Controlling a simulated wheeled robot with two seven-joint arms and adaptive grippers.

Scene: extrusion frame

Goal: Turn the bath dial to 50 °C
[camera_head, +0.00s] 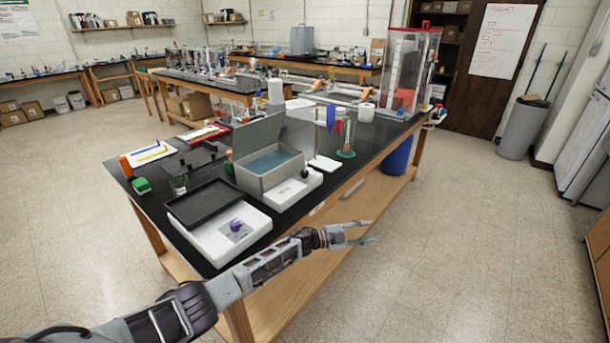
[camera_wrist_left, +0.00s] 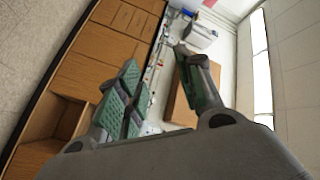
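The water bath is an open grey metal tank (camera_head: 268,171) holding bluish water, on the black bench top. A white base (camera_head: 291,190) sticks out at its front, with a small dark dial (camera_head: 305,172) near its right end. The dial's marks are too small to read. My left gripper (camera_head: 362,234) is in front of the bench edge, to the right of and nearer than the bath, apart from the dial. Its fingers are spread and empty. The open fingers also show in the left wrist view (camera_wrist_left: 163,95), where neither bath nor dial appears. My right gripper is not in view.
A white hot plate (camera_head: 222,240) with a black top and purple knob (camera_head: 236,225) sits at the bench's near corner. A glass beaker (camera_head: 180,184) stands behind it. A green-based cylinder (camera_head: 346,140) stands right of the bath.

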